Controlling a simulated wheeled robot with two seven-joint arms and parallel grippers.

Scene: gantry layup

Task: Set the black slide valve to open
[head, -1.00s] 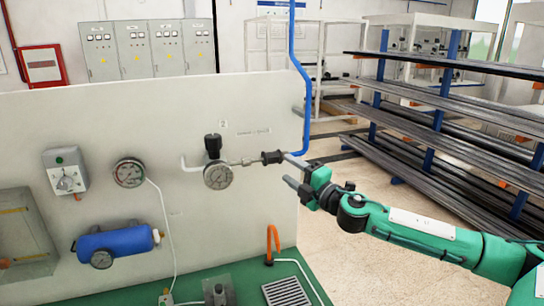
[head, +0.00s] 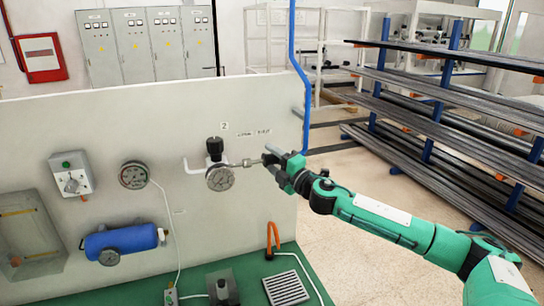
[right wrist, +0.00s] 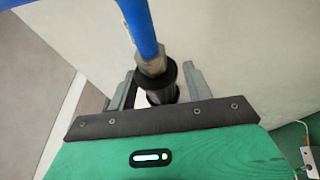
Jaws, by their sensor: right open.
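The black slide valve (right wrist: 162,88) shows in the right wrist view as a ribbed black sleeve below a metal fitting and a blue hose (right wrist: 139,28). My right gripper (head: 271,158) is at the valve, at the right end of the panel's pipe. Its two grey fingers (right wrist: 159,85) stand open on either side of the sleeve, with a gap seen on both sides. In the head view the gripper hides most of the valve. My left gripper is not in view.
A round gauge (head: 220,178) with a black-knobbed regulator (head: 214,147) sits just left of the valve on the white panel (head: 90,115). The blue hose (head: 293,50) rises behind my gripper. An orange hook-shaped tube (head: 273,237) stands below. Bar racks (head: 440,110) stand at right.

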